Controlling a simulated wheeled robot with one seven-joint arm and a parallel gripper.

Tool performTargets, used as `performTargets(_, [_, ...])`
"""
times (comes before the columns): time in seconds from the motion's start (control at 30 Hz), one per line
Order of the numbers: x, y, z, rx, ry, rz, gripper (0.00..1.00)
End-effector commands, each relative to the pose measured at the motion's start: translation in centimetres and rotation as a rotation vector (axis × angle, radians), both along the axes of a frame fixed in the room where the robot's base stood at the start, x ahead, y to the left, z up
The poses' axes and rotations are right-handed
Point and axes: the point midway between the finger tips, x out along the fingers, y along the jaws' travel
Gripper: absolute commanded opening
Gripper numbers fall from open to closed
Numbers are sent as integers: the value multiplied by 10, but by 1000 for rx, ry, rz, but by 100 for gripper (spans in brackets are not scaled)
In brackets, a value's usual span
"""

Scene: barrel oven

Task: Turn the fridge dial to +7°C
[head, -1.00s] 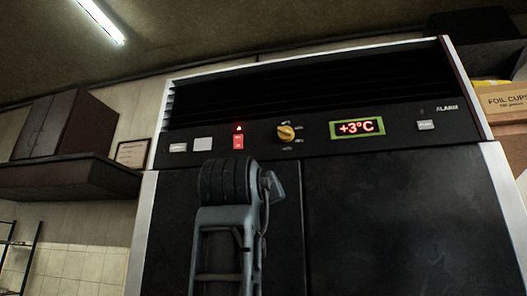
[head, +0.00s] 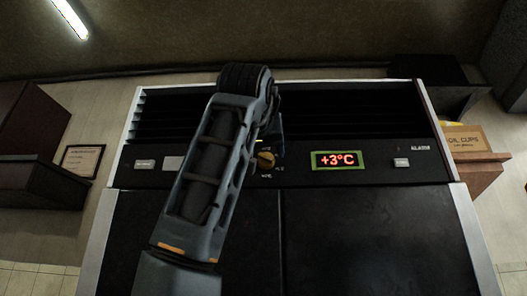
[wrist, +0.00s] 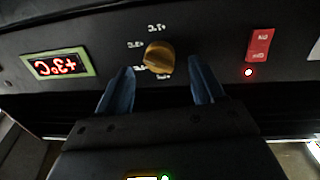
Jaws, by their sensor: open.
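The yellow fridge dial (head: 266,160) sits on the black control panel, partly hidden behind my arm in the head view. In the wrist view the dial (wrist: 159,57) shows whole, with small markings around it; that view is upside down. The display (head: 338,160) reads +3°C in red inside a green frame, and it also shows in the wrist view (wrist: 60,66). My gripper (wrist: 162,82) is open, its two blue fingers just short of the dial and to either side of it, apparently not touching it. In the head view my arm hides most of the gripper.
A red switch (wrist: 260,45) with a lit lamp is beside the dial in the wrist view; my arm hides it in the head view. A button (head: 401,162) is right of the display. A vent grille (head: 340,115) runs above the panel. A cardboard box (head: 465,140) stands at right.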

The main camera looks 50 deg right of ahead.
Motion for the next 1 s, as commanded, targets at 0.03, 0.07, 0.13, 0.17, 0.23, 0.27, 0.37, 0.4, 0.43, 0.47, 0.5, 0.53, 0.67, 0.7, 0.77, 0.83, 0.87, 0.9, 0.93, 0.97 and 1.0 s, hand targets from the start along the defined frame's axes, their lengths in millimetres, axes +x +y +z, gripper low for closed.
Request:
performTargets(0.03, [4, -6, 2, 1, 3, -1, 68])
performTargets(0.07, [6, -10, 2, 0, 2, -2, 68])
performTargets(0.13, [10, -15, 1, 0, 1, -1, 68])
performTargets(0.17, [12, -17, 1, 0, 1, 0, 68])
performTargets(0.23, [14, -21, 1, -1, 1, 0, 68])
performTargets(0.27, [15, -22, 0, 0, 0, 0, 68])
performTargets(0.37, [16, -24, 0, -1, -1, 0, 68])
performTargets(0.4, [16, -24, 0, -1, -1, 0, 68])
performTargets(0.43, [16, -24, 0, -1, -1, 0, 68])
performTargets(0.47, [16, -24, 0, -1, -1, 0, 68])
performTargets(0.5, [16, -24, 0, -1, -1, 0, 68])
performTargets(0.53, [16, -24, 0, -1, -1, 0, 68])
performTargets(0.67, [16, -23, 0, -1, -1, 0, 57])
performTargets(0.7, [16, -23, 0, -1, -1, 0, 53])
performTargets(0.77, [16, -23, 0, -1, -1, 0, 48])
performTargets(0.83, [16, -23, 0, -1, -1, 0, 41])
performTargets(0.87, [16, -23, 0, -1, -1, 0, 38])
performTargets(0.9, [16, -23, 0, -1, -1, 0, 34])
performTargets(0.93, [16, -23, 0, -1, -1, 0, 31])
performTargets(0.97, [16, -23, 0, -1, -1, 0, 28])
performTargets(1.0, [16, -23, 0, -1, -1, 1, 25])
